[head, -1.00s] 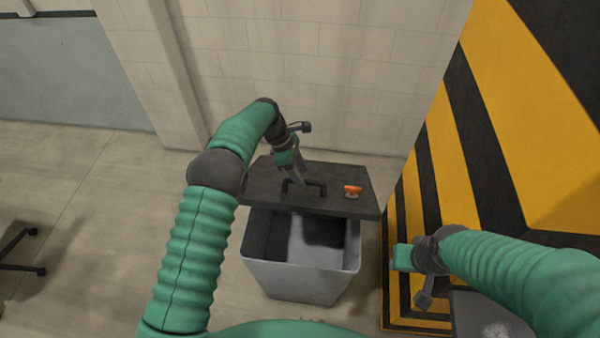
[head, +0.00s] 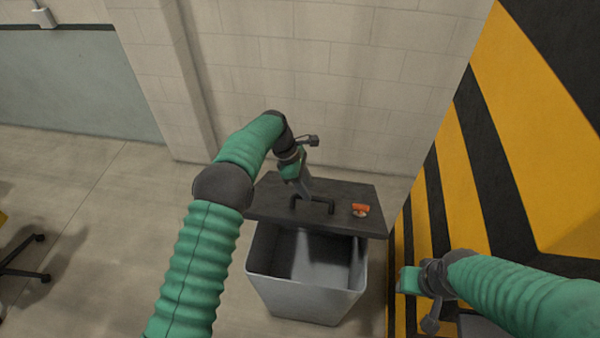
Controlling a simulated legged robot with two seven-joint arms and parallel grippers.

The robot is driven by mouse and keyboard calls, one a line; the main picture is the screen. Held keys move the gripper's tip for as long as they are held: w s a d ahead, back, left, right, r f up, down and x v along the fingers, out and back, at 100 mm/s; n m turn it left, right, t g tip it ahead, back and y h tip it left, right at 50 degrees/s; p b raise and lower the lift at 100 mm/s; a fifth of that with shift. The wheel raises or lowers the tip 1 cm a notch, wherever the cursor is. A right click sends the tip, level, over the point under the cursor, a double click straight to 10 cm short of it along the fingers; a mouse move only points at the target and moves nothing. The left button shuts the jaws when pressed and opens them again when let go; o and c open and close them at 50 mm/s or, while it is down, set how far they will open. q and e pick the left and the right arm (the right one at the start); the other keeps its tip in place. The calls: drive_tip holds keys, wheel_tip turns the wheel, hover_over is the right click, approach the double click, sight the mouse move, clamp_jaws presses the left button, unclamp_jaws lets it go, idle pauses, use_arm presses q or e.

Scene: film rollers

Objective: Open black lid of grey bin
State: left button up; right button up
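The grey bin (head: 305,296) stands on the floor in the middle of the head view, its front part uncovered so its inside shows. The black lid (head: 268,197) lies over the rear of the bin, shifted back toward the wall. It has a dark bar handle (head: 330,205) and a small orange object (head: 360,209) on top. My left gripper (head: 305,196) points down at the left part of the handle, touching or very near it; its fingertips are too small to tell open from shut. My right gripper (head: 405,281) is right of the bin, away from the lid, its fingers unclear.
A pale block wall (head: 330,80) stands close behind the bin. A yellow and black striped surface (head: 500,170) rises on the right. A wheeled chair base (head: 25,260) is at the far left. The floor left of the bin is clear.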

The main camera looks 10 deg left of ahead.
use_arm(q)
drive_tip(key=v, duration=1.5)
drive_tip(key=shift+r+b, duration=0.25)
drive_tip(key=shift+b, duration=0.15)
